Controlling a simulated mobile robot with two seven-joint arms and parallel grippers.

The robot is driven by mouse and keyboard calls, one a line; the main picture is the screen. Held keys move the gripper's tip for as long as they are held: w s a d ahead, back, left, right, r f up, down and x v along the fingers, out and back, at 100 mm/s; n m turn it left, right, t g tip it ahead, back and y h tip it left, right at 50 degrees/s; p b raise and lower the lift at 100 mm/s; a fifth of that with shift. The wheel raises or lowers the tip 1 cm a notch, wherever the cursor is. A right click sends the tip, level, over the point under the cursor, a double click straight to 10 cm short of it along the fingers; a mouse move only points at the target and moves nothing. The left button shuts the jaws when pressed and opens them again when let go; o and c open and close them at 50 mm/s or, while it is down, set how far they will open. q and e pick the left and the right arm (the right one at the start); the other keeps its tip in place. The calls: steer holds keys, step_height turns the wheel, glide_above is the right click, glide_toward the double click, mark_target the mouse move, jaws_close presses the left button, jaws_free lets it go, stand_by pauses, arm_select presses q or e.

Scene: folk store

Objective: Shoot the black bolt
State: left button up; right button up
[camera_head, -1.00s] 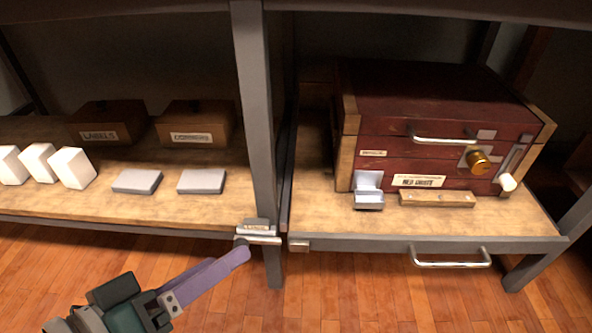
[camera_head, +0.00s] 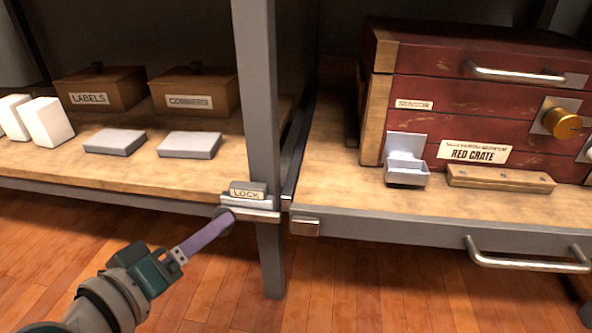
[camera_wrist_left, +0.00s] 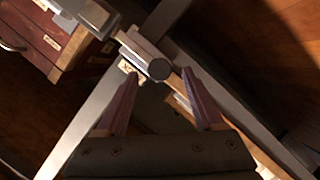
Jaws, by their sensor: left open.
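The bolt sits on the shelf's front edge under a LOCK label (camera_head: 246,193), beside the grey post. Its plate (camera_head: 254,214) is silver. In the left wrist view the bolt's dark round end (camera_wrist_left: 159,69) faces me. In the head view its left end is partly hidden by my finger. My left gripper (camera_head: 222,224) has purple fingers and is at the bolt's left end. In the left wrist view the gripper (camera_wrist_left: 160,78) is open, with the dark end between and just beyond its fingertips. I cannot tell whether it touches. A silver catch block (camera_head: 305,226) is on the right shelf's front edge, across the post.
A grey post (camera_head: 262,120) stands right beside the bolt. The right shelf has a bar handle (camera_head: 525,264) and bears a red crate (camera_head: 450,95). Boxes and white blocks (camera_head: 48,121) stand on the left shelf. The wooden floor (camera_head: 60,250) in front is clear.

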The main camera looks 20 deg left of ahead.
arm_select(q)
steer(key=b+x, duration=0.1)
steer(key=x, duration=0.2)
steer(key=shift+w+d+f, duration=0.1)
steer(key=shift+w, duration=0.25)
jaws_close()
stand_by(0.5)
stand_by(0.6)
